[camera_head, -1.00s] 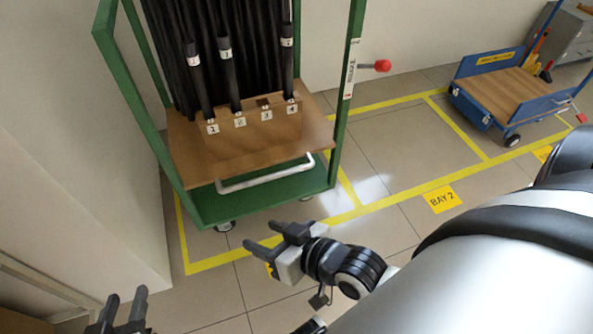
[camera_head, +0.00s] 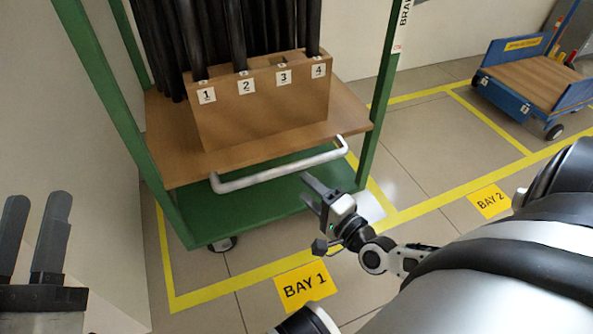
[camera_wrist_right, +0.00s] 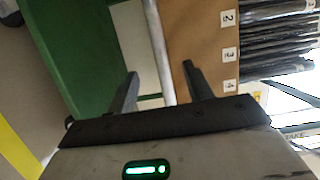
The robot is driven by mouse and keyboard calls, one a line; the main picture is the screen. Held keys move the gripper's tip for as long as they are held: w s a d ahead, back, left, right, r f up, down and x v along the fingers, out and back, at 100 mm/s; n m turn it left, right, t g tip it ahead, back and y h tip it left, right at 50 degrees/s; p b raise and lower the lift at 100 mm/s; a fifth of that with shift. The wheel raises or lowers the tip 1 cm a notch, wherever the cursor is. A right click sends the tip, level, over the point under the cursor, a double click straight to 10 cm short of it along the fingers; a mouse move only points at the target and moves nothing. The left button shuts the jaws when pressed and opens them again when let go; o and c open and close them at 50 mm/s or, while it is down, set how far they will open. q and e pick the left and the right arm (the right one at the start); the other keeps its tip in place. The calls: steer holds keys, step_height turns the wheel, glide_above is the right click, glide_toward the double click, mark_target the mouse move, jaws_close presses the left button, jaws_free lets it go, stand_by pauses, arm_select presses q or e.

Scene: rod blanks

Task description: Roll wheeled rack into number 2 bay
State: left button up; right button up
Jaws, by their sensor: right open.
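The wheeled rack has a green frame (camera_head: 378,110), a wooden shelf (camera_head: 175,157) and a green base (camera_head: 255,212). It stands over the floor marked BAY 1 (camera_head: 306,286). A pale bar handle (camera_head: 282,169) runs along its front. My right gripper (camera_head: 309,189) is open just in front of the handle's right half. In the right wrist view, the handle (camera_wrist_right: 157,45) passes between the gripper's spread fingers (camera_wrist_right: 160,82); contact is not clear. My left gripper (camera_head: 36,200) is open and empty at the far left. The BAY 2 label (camera_head: 490,201) lies right of the rack, before an empty outlined space.
Dark rods (camera_head: 236,30) stand in a numbered wooden block (camera_head: 265,112) on the rack. A blue cart with a wooden deck (camera_head: 532,80) stands in the space beyond bay 2. A wall (camera_head: 75,150) is close on the rack's left. Yellow floor lines (camera_head: 440,203) edge the bays.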

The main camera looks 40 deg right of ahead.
mark_target(338, 156)
steer(key=w+b, duration=0.2)
steer(key=w, duration=0.6)
steer(key=shift+w+a, duration=0.15)
steer(key=shift+w, duration=0.2)
jaws_close()
arm_select(q)
steer(key=r+m+h, duration=0.1)
steer(key=m, duration=0.1)
steer(key=s+r+m+h, duration=0.1)
steer(key=r+m+h, duration=0.1)
steer(key=shift+s+r+t+h, duration=0.1)
steer(key=shift+r+t+h, duration=0.2)
steer(key=shift+t, duration=0.1)
arm_select(e)
steer(key=shift+d, duration=0.2)
steer(key=d, duration=0.3)
steer(key=s+d, duration=0.1)
steer(key=d, duration=0.7)
steer(key=shift+s+r+b, duration=0.1)
steer(key=shift+s+b, duration=0.3)
arm_select(q)
steer(key=shift+d+f, duration=0.1)
steer(key=shift+f, duration=0.4)
arm_select(e)
steer(key=shift+d, duration=0.4)
